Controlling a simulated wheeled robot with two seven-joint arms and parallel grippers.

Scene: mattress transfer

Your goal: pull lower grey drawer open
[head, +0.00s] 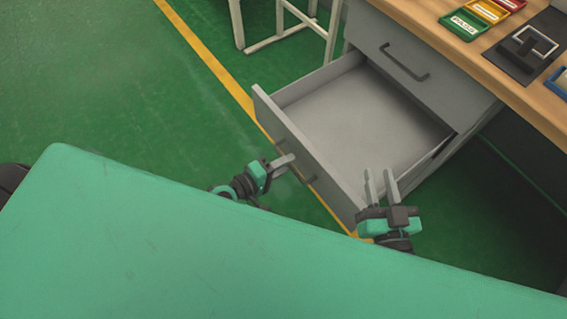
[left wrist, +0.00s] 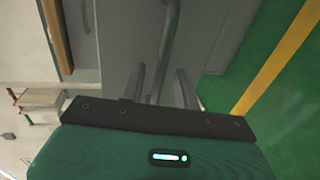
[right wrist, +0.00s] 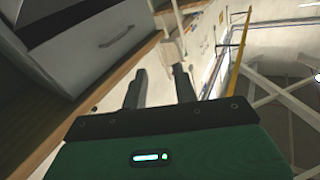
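The lower grey drawer (head: 355,117) is pulled well out of the grey cabinet (head: 405,62) and looks empty. Its dark handle is on the front panel (head: 318,180) and is partly hidden by my left gripper in the head view. My left gripper (head: 285,163) is at the handle. In the left wrist view, the handle bar (left wrist: 170,38) runs between the two parted fingers, with gaps visible beside it; contact is unclear. My right gripper (head: 379,182) is open and empty, in front of the drawer's near right end. Its parted fingers also show in the right wrist view (right wrist: 159,85).
The upper drawer (head: 392,55) is shut. The wooden tabletop (head: 525,97) above holds coloured trays (head: 462,24) and a dark pad. A white-legged frame (head: 290,32) stands behind the drawer. Green floor left of the drawer is clear, crossed by a yellow line (head: 205,53).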

